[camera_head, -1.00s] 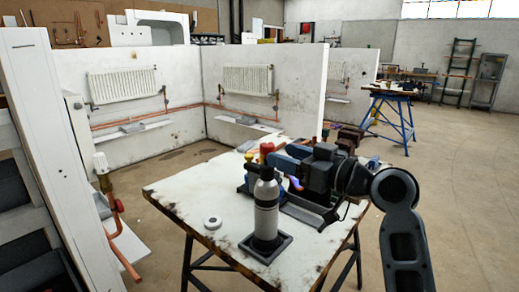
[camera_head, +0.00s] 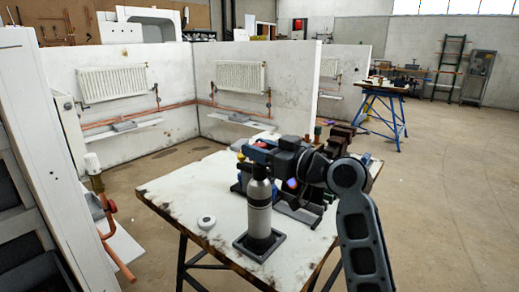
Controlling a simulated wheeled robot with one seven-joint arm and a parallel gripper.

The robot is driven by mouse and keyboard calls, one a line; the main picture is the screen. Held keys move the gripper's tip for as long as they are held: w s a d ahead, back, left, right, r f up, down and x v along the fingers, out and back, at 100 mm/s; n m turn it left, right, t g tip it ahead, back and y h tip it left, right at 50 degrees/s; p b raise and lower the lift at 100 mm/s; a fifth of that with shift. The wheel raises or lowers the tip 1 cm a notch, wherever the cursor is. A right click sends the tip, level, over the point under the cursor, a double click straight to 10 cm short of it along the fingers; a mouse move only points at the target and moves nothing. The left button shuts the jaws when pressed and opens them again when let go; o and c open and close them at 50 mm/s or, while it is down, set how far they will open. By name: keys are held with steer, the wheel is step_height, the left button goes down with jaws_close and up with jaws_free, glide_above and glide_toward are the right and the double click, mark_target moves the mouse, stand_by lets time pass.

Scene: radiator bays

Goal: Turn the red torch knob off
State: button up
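The torch is a grey cylinder (camera_head: 259,208) with a dark band, standing upright in a black square base (camera_head: 259,245) on the white worktable (camera_head: 175,190). My gripper (camera_head: 255,153) comes in from the right, with its blue end over or just behind the top of the cylinder. A small blue-purple glow (camera_head: 292,183) shows just right of the cylinder, below my gripper.
A small white round object (camera_head: 207,222) lies on the table left of the torch. Dark and blue equipment (camera_head: 297,208) stands behind and right of it, close under my arm. A copper pipe (camera_head: 110,225) with a valve stands at the left. The table's front left is clear.

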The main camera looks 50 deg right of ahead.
steer(key=shift+f, duration=0.1)
steer(key=c, duration=0.6)
steer(key=shift+o, duration=0.2)
